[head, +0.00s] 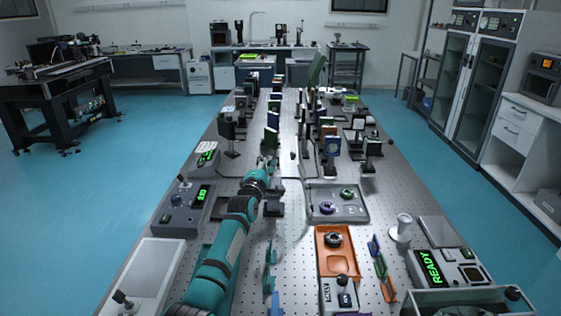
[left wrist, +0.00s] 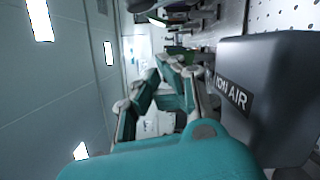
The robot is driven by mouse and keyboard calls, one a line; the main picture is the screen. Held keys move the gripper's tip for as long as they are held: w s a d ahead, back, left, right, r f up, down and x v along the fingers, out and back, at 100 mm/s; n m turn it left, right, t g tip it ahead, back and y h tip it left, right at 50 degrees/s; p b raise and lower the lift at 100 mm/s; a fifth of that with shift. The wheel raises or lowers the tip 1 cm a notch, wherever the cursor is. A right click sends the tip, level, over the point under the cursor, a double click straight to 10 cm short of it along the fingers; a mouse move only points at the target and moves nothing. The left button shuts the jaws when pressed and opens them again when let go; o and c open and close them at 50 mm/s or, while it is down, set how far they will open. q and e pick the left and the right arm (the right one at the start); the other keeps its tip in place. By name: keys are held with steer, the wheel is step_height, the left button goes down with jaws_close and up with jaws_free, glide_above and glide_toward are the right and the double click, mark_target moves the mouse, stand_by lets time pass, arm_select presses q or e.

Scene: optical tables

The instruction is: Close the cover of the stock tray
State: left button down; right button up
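A green panel (head: 317,70) stands tilted up at the far end of the long optical table; it may be the raised cover of the stock tray, but it is too small to tell. The tray body under it is hidden behind optics. My left gripper (head: 268,164) is over the left middle of the table, well short of the panel and apart from it. In the left wrist view its teal and grey fingers (left wrist: 160,98) show edge-on, with nothing clearly held; whether they are open is unclear. My right gripper is not in view.
Mounted optics (head: 330,145) crowd the table's middle and far part. A grey tray (head: 358,213) with round parts and an orange tray (head: 322,264) lie nearer. A grey control box (head: 178,222) sits left of my arm.

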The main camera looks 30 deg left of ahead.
arm_select(q)
steer(key=d, duration=0.1)
steer(key=w+d+p, duration=0.1)
steer(key=d+r, duration=0.1)
steer(key=shift+w+p, duration=0.3)
steer(key=shift+w, duration=0.05)
steer(key=shift+d+r, duration=0.1)
steer(key=shift+d, duration=0.2)
steer(key=shift+a, duration=0.1)
steer(key=shift+w, duration=0.15)
